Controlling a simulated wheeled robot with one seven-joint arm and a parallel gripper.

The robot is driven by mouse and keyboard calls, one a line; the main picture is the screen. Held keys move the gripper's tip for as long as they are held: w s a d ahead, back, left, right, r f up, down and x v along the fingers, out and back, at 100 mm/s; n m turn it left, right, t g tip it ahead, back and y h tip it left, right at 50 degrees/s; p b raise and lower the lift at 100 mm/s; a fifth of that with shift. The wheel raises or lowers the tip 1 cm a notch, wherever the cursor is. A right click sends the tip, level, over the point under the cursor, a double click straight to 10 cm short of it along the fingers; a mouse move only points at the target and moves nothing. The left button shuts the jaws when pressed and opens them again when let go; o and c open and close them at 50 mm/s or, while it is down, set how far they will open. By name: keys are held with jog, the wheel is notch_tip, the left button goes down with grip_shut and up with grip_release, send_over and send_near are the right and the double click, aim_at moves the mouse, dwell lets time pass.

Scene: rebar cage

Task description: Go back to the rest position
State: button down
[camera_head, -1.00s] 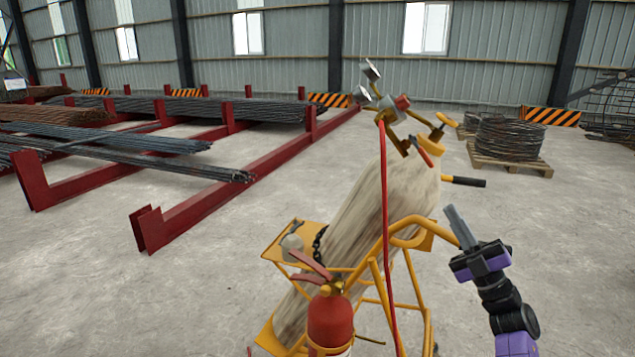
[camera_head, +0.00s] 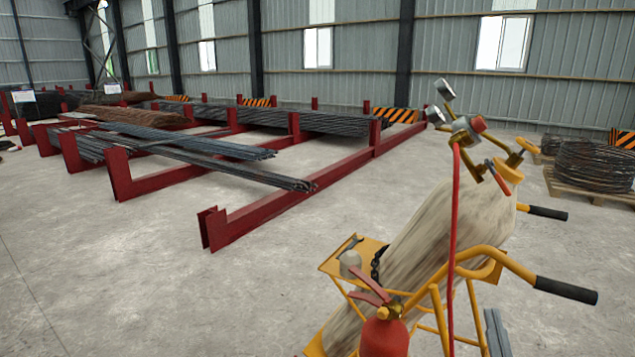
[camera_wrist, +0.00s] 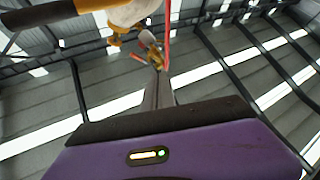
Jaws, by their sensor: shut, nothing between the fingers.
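The tips of my gripper (camera_head: 496,333) show at the bottom edge of the head view, right of centre, as narrow grey fingers. The rest of my arm is out of that view. In the wrist view my gripper (camera_wrist: 158,90) points away above my purple wrist housing, its fingers together and nothing between them. The yellow cylinder cart (camera_head: 352,262) is right beside the fingertips in the picture; I cannot tell how wide the gap is. The cart carries a pale gas cylinder (camera_head: 425,235) with gauges, partly seen at the top of the wrist view (camera_wrist: 128,14).
A red fire extinguisher (camera_head: 385,335) is on the cart's near side. A red hose (camera_head: 453,240) hangs down, and black-gripped handles (camera_head: 566,290) stick out right. Red racks (camera_head: 260,212) hold rebar (camera_head: 200,150) at left. Wire coils (camera_head: 595,165) lie on a pallet. Open floor lies front left.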

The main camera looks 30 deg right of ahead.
jog(key=s+a+f+n+g+y, duration=0.1)
jog(key=s+a+f+y, duration=0.2)
jog(key=a, duration=0.6)
jog(key=s+a+f+n+g+y, duration=0.1)
jog(key=s+a+f+n+y, duration=0.1)
jog(key=s+a+y, duration=0.5)
jog(key=s+a+f+n+g+y+p, duration=0.1)
jog(key=s+a+f+y, duration=0.3)
jog(key=a, duration=0.9)
jog(key=shift+s+a+f+g+y, duration=0.3)
jog(key=shift+s+g+y, duration=0.35)
jog(key=shift+s, duration=0.2)
